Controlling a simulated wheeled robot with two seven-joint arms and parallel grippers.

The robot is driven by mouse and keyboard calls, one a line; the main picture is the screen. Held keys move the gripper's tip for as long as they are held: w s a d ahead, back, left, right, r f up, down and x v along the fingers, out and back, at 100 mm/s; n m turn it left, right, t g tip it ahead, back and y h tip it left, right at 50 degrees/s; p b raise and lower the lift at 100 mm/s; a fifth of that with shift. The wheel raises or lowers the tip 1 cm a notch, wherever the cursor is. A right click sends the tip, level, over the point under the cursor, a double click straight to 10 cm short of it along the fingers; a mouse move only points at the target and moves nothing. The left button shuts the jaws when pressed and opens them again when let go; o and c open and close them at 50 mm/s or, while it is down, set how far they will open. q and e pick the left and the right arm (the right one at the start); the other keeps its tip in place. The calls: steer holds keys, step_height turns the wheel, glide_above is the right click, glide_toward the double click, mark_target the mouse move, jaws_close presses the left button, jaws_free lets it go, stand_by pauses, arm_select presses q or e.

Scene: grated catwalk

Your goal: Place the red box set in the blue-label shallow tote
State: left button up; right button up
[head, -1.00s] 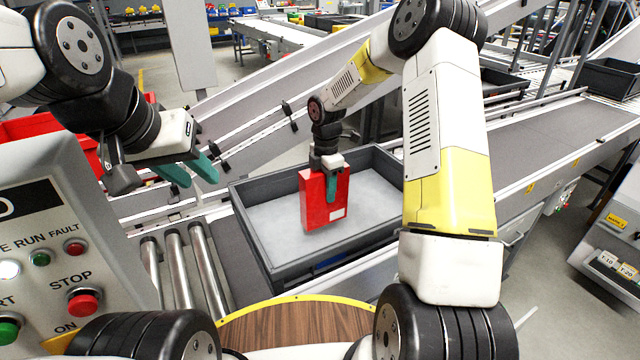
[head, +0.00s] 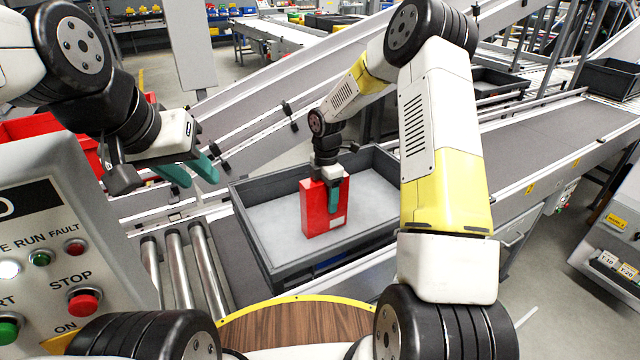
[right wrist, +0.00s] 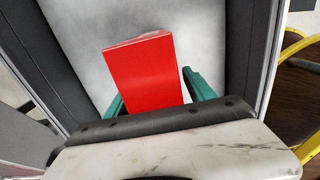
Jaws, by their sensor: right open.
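The red box set (head: 317,212) is upright inside the grey shallow tote (head: 262,259), near its middle. It appears to rest on the tote's pale floor. A small part of a blue label (head: 330,263) shows on the tote's near side. My right gripper (head: 334,200) is over the box's top, its teal fingers on either side of it. In the right wrist view the red box (right wrist: 147,75) lies between the open fingers (right wrist: 155,95). Whether they touch it is hidden. My left gripper (head: 190,172) is open and empty, left of the tote.
A control panel (head: 60,250) with buttons stands at the left. Metal rollers (head: 190,265) lie left of the tote. A round wooden top with a yellow rim (head: 295,325) is in front. A conveyor (head: 540,135) runs to the right.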

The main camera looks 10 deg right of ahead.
step_height(320, 180, up, 11)
steer(key=shift+r, duration=0.1)
steer(key=shift+s+r, duration=0.1)
steer(key=shift+r, duration=0.65)
steer(key=s+d+r+m+t, duration=0.3)
steer(key=s+r+m, duration=0.8)
steer(key=s+r, duration=0.35)
steer(key=s+d+r+m+t+y, duration=0.1)
steer(key=s+r+m+t+y, duration=0.1)
steer(key=s+m, duration=0.8)
steer(key=shift+s+r+m+t, duration=0.15)
steer(key=shift+s+m+t, duration=0.35)
steer(key=shift+s, duration=1.65)
steer(key=shift+d, duration=0.1)
